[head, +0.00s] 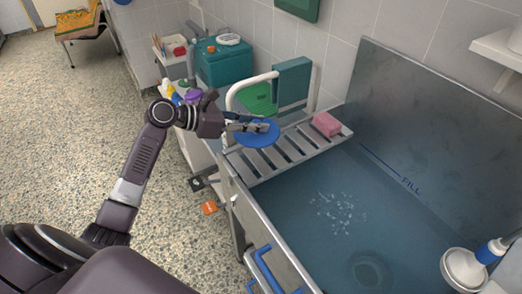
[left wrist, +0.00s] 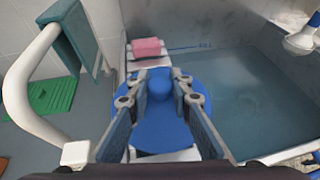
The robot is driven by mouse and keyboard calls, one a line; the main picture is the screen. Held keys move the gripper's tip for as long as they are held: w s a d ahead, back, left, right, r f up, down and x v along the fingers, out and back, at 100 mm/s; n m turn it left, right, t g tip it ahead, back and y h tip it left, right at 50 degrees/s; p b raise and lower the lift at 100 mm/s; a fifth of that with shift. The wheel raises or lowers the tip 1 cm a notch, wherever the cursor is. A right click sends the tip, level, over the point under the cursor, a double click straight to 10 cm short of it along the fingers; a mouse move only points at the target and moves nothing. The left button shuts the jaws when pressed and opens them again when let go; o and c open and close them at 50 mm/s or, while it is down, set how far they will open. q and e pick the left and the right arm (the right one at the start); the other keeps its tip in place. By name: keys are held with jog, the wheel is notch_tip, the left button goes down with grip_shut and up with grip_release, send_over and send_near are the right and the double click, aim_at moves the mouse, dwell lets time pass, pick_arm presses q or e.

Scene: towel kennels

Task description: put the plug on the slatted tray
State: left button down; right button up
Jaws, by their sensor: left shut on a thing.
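The plug (head: 256,138) is a round blue disc with a raised knob. My left gripper (head: 263,127) is shut on it, and the left wrist view shows the fingers either side of the knob of the plug (left wrist: 160,112). The slatted tray (head: 284,152) is grey metal and spans the near-left end of the water-filled tub. The plug is over the tray's left part, disc roughly level. I cannot tell whether it touches the slats. My right gripper is not in view.
A pink sponge (head: 327,124) lies on the tray's right end. A white grab rail (head: 245,84) and a teal pad (head: 291,82) stand behind the tray. A white shower head (head: 462,264) is at lower right. The tray's middle slats are clear.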

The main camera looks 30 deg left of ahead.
aim_at(257, 160)
pick_arm(q)
notch_tip(257, 160, down, 12)
jog(key=shift+r, duration=0.25)
dwell(0.3)
jog(key=c, duration=1.7)
grip_release()
jog(key=shift+f, duration=0.1)
jog(key=shift+c, duration=0.2)
jog(key=b+v, duration=0.1)
jog(key=v, duration=1.1)
jog(key=shift+s, duration=0.1)
